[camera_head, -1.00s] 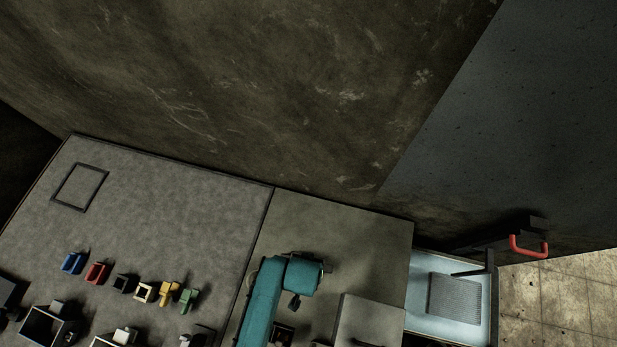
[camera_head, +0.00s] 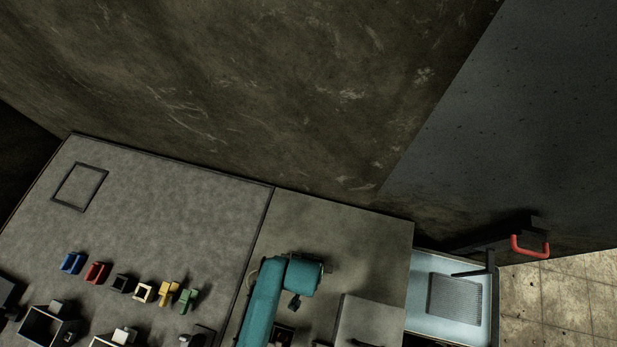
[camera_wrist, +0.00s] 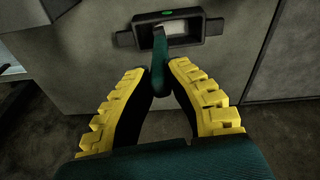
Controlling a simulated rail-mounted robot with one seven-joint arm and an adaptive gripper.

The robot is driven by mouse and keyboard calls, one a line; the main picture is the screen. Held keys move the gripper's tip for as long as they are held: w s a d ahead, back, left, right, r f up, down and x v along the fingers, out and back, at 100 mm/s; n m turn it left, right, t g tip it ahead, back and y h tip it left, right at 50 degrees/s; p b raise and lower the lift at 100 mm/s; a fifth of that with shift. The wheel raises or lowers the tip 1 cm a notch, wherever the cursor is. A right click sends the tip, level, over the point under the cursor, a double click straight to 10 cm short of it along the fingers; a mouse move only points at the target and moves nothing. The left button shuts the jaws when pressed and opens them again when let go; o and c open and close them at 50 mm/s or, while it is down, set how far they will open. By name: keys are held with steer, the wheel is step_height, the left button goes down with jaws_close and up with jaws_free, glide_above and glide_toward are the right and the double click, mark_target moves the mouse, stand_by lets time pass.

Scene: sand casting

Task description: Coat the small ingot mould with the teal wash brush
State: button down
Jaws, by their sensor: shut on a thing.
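My gripper (camera_wrist: 155,78), with yellow ribbed fingers, is shut on the teal wash brush (camera_wrist: 160,72) in the wrist view. The brush points away from me and its far end reaches into the opening of the small ingot mould (camera_wrist: 142,38). The mould is a dark rectangular frame with a lug on each side, a pale cavity and a small green mark on its far rim. The brush tip overlaps the pale cavity; I cannot tell whether it touches the floor of it.
In the head view a grey block (camera_head: 370,322) stands right of my arm. Several small coloured items, including a blue one (camera_head: 72,263) and a green one (camera_head: 188,300), line the left bench. A light tray (camera_head: 425,322) with a ribbed grey pad lies to the right.

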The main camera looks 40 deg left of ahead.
steer(key=shift+f, duration=0.25)
steer(key=shift+w+d+r, duration=0.1)
steer(key=shift+w+d, duration=0.2)
steer(key=shift+d, duration=0.25)
steer(key=shift+a+p, duration=0.1)
steer(key=shift+p, duration=0.2)
steer(key=shift+s+a, duration=0.3)
steer(key=shift+a, duration=0.2)
steer(key=shift+s+a, duration=0.3)
steer(key=shift+a, duration=0.2)
